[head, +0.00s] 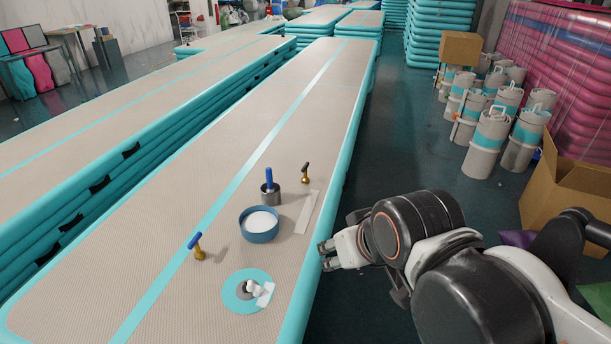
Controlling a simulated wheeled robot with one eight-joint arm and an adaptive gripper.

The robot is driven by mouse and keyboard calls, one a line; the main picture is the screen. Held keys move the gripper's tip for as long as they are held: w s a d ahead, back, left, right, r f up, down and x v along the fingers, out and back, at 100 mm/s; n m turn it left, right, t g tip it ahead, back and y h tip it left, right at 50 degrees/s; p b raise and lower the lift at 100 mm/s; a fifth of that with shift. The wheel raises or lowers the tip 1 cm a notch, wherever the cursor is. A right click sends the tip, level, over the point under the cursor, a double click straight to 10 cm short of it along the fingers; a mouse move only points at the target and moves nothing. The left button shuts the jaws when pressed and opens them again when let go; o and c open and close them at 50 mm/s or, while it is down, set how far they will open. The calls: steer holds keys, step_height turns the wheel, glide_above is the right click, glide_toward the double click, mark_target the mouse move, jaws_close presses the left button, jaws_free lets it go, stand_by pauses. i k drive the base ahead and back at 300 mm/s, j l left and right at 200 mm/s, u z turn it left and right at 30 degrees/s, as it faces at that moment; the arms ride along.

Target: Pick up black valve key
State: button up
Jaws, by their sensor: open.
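The black valve key (305,173), a small brass piece with a black handle on top, stands upright on the beige inflatable track (160,215), near its right edge. A similar brass key with a blue handle (197,246) stands further left and nearer. My gripper (325,257) is at the track's right edge, nearer to me than the black key and slightly right of it. It is open and empty, its fingers pointing left, and it is apart from the key. Nothing hides the key.
A metal cylinder with a blue handle (270,193), a blue dish with white contents (260,236), a pale strip (306,212) and a teal disc with a grey-white fitting (236,301) lie around. Rolled grey tubes (487,145) and a cardboard box (569,195) stand on the floor at right.

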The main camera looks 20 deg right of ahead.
mark_target(304, 178)
steer(key=i+l, duration=0.6)
steer(key=i+l+u, duration=0.1)
steer(key=i+l, duration=1.15)
steer(key=l, duration=0.25)
steer(key=j+u, duration=0.05)
